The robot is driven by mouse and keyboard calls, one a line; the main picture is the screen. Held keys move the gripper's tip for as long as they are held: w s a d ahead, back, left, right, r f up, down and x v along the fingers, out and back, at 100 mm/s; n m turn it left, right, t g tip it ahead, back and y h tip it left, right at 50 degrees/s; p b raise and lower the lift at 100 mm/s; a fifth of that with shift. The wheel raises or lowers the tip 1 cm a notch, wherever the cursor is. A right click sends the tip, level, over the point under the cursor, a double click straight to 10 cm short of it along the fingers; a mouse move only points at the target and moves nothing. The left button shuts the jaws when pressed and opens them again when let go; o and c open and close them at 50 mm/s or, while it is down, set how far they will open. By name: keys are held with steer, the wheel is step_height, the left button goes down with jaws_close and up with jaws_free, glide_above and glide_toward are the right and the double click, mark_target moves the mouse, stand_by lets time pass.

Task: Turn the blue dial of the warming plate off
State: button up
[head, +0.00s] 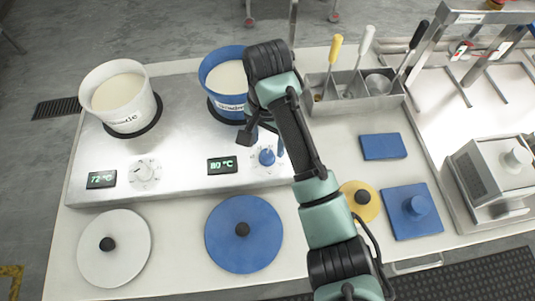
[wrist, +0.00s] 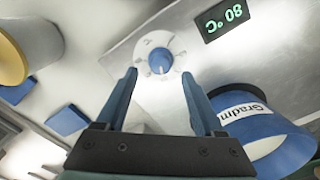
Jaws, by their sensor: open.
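The warming plate (head: 187,178) is a silver slab with two pots on it. Its blue dial (head: 267,157) is at the right of the front edge, beside a green display (head: 222,165) reading 80 °C. In the wrist view the blue dial (wrist: 160,61) sits on a pale round scale, just beyond and between my fingertips. My gripper (wrist: 161,80) is open, its two blue fingers apart with nothing between them. In the head view my gripper (head: 262,140) is above and close to the blue dial, partly hidden by my arm. Whether a finger touches the dial I cannot tell.
A blue pot (head: 226,78) stands behind my gripper; a white pot (head: 119,97) stands left. A white dial (head: 145,171) sits beside a 72 °C display (head: 101,179). Blue (head: 244,248) and white (head: 114,248) lids lie in front. A metal utensil holder (head: 371,104) is at right.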

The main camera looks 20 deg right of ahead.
mark_target(267, 153)
steer(key=shift+f, duration=2)
steer(key=shift+c, duration=0.3)
jaws_close()
